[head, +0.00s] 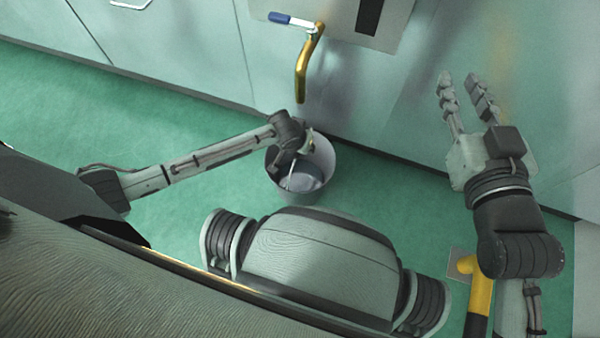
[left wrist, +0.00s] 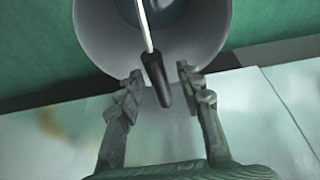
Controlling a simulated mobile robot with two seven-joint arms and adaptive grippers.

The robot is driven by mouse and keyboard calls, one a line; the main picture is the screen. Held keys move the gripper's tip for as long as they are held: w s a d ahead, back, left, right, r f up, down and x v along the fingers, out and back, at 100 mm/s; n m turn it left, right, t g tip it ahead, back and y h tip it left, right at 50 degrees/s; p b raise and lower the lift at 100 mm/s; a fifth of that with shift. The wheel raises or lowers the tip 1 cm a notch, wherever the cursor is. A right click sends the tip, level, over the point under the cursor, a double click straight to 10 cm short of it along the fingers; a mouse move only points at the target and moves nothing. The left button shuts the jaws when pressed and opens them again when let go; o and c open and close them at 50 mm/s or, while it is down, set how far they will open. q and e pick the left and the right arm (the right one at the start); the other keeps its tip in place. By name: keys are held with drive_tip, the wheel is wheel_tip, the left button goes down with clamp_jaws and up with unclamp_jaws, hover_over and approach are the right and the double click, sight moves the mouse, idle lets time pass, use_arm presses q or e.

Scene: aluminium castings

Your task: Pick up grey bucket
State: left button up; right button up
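The grey bucket (head: 317,178) stands on the green floor below a brass pipe, against the cabinet base. Its open top faces up. In the left wrist view the bucket (left wrist: 95,35) fills the upper middle, with its thin handle and dark grip (left wrist: 156,80) pointing down between my left fingers. My left gripper (left wrist: 158,80) is open, one finger on each side of the grip, with visible gaps. My right gripper (head: 466,88) is open and empty at the right, away from the bucket.
A brass pipe (head: 301,75) with a blue-handled valve (head: 290,20) hangs from the cabinet wall (head: 190,40) just above the bucket. A yellow post (head: 480,300) stands at lower right. Green floor (head: 60,110) is clear at left.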

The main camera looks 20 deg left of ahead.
use_arm(q)
clamp_jaws()
drive_tip(key=shift+w+r, duration=0.1)
drive_tip(key=shift+w, duration=0.05)
drive_tip(key=shift+r, duration=0.1)
